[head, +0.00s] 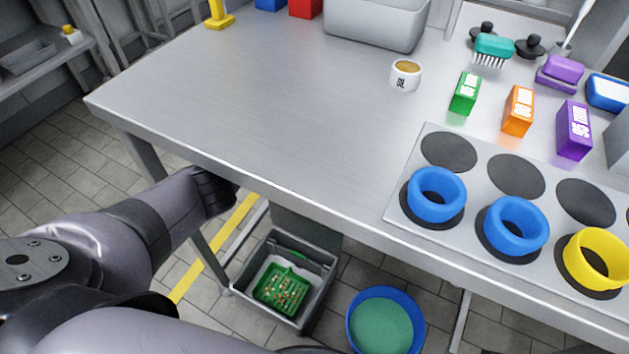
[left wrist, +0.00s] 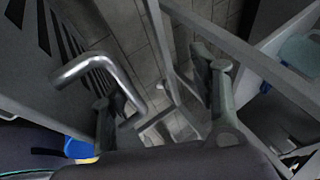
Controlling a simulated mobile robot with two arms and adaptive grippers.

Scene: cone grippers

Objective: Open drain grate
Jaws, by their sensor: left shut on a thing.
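A grey slotted panel (left wrist: 28,25), which looks like the drain grate, fills the left of the left wrist view. A bent shiny metal handle (left wrist: 103,64) stands out in front of it. My left gripper (left wrist: 162,112) has one finger on each side of the handle's lower end and is shut on it; the exact contact is hard to see. In the head view my left arm reaches down past the table's left front edge, and the table hides the gripper and the grate. My right gripper is in neither view.
The steel table (head: 270,100) overhangs the left arm. Below it stand a grey bin (head: 318,300) with a green basket (head: 280,288) and a blue tub (head: 417,325). Blue rings (head: 436,210) and a yellow ring (head: 570,265) sit at the right. Metal frame bars (left wrist: 245,52) cross near the gripper.

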